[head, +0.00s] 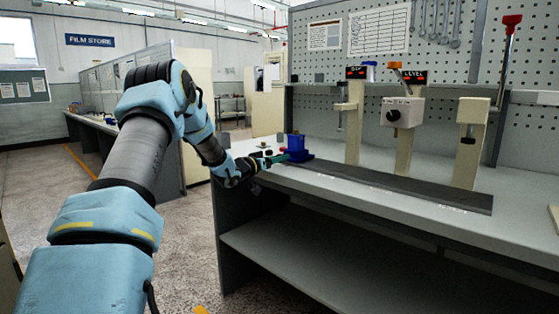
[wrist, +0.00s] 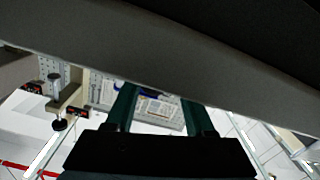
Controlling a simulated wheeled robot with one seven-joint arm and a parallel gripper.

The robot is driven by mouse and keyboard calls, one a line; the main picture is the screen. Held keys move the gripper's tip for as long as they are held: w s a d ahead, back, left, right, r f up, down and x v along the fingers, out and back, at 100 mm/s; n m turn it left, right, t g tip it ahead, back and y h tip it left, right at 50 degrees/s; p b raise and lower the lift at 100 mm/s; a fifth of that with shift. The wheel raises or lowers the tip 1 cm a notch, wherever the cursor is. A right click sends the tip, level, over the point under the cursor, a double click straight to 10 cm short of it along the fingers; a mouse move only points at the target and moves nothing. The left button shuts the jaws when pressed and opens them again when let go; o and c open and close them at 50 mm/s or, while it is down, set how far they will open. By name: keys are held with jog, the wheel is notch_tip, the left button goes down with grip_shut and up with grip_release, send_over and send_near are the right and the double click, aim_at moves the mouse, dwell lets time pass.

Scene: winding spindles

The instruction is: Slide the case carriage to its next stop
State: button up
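The case carriage appears as a small blue block (head: 295,145) on a darker blue base, at the left end of a dark flat track (head: 400,187) on the bench. My gripper (head: 277,158) reaches in from the left at bench height, its green fingers close to or touching the carriage's base; I cannot tell which. In the wrist view my gripper (wrist: 158,108) shows two green fingers held apart, with background between them.
Posts stand behind the track: a left one (head: 353,135) with a red display, a middle one marked LEVEL (head: 403,145), and a right one (head: 467,150). A red-topped lever (head: 507,60) rises at the right. The track right of the carriage looks clear.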

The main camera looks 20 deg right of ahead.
jog(key=o, duration=0.3)
jog(key=v, duration=1)
jog(key=shift+s+a+b, duration=0.2)
jog(key=shift+a+b, duration=0.15)
jog(key=shift+b, duration=0.1)
